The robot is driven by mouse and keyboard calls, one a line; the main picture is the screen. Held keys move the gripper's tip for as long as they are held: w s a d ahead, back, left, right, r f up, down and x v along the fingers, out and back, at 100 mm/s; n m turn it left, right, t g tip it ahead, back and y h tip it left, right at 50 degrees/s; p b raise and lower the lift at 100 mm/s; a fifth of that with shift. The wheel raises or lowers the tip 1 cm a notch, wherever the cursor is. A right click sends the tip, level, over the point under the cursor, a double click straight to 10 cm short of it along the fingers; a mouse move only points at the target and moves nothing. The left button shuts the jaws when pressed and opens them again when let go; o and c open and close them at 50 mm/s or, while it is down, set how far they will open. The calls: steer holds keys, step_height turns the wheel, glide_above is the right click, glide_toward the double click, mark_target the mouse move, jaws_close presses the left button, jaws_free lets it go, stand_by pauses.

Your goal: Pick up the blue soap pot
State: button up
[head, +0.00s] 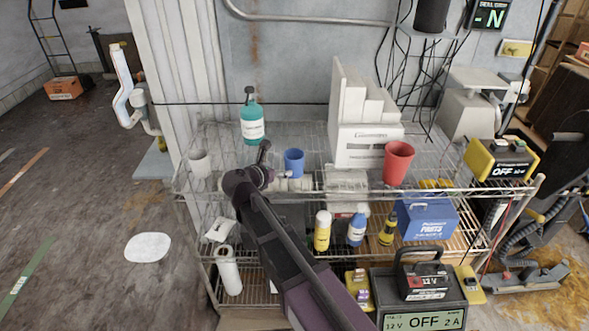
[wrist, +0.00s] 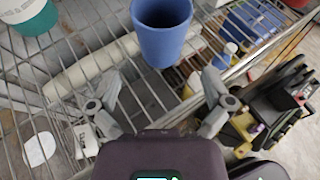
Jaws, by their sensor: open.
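The blue pot (head: 294,162), shaped like a plain open cup, stands upright on the top wire shelf in the head view. It also shows in the wrist view (wrist: 162,42), at the top centre, cut off by the frame edge. My gripper (head: 272,168) is just left of the pot in the head view. In the wrist view my gripper (wrist: 158,92) has its two fingers spread wide, with nothing between them. The pot is beyond the fingertips and apart from them.
A pale roll (wrist: 95,72) lies left of the pot. Bottles and a blue box (head: 427,219) fill the shelf below.

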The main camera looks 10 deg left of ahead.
mark_target(288, 166)
steer(key=shift+b+x, duration=0.55)
steer(key=shift+x, duration=1.55)
steer(key=shift+b+x, duration=0.95)
steer(key=shift+x, duration=1.65)
steer(key=shift+d, duration=0.15)
steer(key=c, duration=0.8)
